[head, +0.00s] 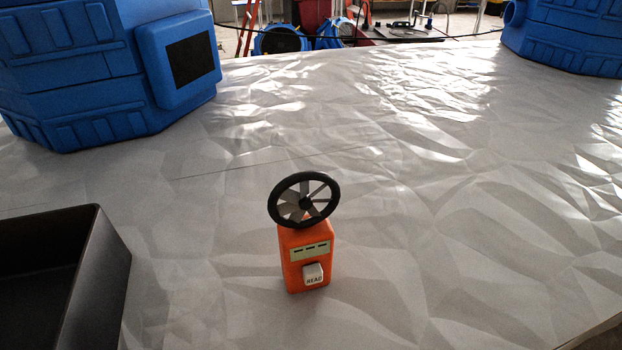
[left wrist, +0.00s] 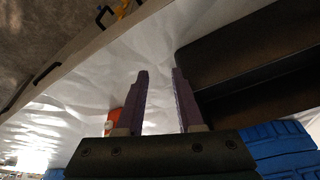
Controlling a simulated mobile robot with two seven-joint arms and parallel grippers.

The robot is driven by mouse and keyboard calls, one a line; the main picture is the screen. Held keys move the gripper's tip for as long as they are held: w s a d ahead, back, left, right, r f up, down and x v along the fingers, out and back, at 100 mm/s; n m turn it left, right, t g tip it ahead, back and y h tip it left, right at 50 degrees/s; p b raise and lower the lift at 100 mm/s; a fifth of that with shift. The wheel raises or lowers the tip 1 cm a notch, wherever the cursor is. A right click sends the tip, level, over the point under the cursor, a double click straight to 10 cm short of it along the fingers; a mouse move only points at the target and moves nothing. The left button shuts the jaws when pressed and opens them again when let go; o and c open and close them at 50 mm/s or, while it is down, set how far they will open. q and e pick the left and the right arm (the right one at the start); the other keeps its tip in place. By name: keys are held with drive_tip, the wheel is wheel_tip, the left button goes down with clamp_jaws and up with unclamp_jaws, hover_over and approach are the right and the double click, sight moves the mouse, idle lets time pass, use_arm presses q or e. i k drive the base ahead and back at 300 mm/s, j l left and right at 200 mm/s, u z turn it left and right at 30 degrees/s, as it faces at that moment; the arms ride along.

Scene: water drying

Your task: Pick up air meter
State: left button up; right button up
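The air meter (head: 305,262) stands upright on the crinkled light sheet in the head view. It has an orange body, a black-rimmed fan wheel (head: 304,200) on top, a small display showing dashes and a pale button marked READ. In the left wrist view my left gripper (left wrist: 160,90) is open, with its two purple fingers apart and nothing between them. An orange part of the air meter (left wrist: 114,121) shows just left of the fingers, partly hidden by one of them. My right gripper is in neither view.
A dark open box (head: 105,262) stands left of the air meter in the head view, and its edge also shows in the left wrist view (left wrist: 250,50). Large blue machines stand at the back left (head: 75,75) and back right (head: 570,40). The sheet right of the meter is clear.

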sight(305, 240)
drive_tip(key=k+l+u, duration=0.5)
drive_tip(key=k, duration=0.25)
drive_tip(key=l, duration=0.1)
